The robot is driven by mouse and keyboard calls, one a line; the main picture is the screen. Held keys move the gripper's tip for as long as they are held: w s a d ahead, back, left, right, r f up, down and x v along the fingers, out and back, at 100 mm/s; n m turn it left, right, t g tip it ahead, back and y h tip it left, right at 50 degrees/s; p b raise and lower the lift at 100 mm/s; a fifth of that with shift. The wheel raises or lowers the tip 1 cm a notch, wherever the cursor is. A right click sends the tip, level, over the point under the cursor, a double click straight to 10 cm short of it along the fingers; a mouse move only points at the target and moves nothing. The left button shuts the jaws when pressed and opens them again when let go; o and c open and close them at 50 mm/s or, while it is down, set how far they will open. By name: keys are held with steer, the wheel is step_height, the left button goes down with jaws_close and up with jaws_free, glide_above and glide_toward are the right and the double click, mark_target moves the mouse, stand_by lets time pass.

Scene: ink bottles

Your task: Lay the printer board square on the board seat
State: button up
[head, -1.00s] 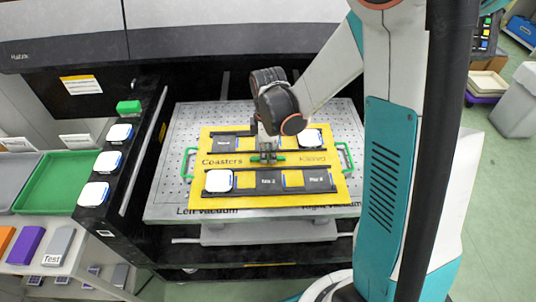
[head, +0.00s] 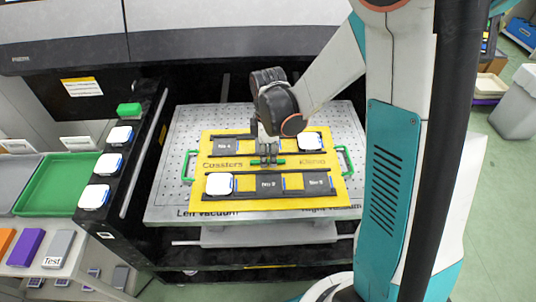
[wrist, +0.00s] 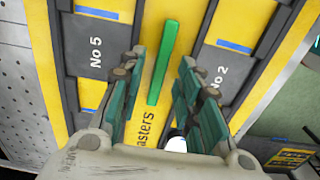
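The yellow printer board (head: 240,163) lies flat on the grey perforated bed (head: 180,140), with its front edge roughly parallel to the bed's front edge. No separate outline of the board seat shows beneath it. A green grip bar (head: 280,162) stands at the board's middle and also shows in the wrist view (wrist: 162,62). My gripper (head: 267,160) is low over that bar. In the wrist view my gripper's fingers (wrist: 164,62) are apart, one on each side of the bar, with gaps showing. The board's underside is hidden.
Dark slots on the board hold white coasters (head: 219,184) (head: 310,141). Green loops (head: 187,166) (head: 346,160) flank the board. A black ledge at left carries several white coasters (head: 94,197) and a green block (head: 129,109). The dark printer housing (head: 200,45) stands behind.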

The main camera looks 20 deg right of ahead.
mark_target(268, 160)
step_height(268, 160, up, 11)
steer(key=p, duration=0.3)
steer(key=s+r+m+t, duration=0.7)
steer(key=s+r+m, duration=0.4)
steer(key=s+m, duration=0.3)
steer(key=shift+s+r, duration=0.4)
steer(key=shift+s, duration=0.1)
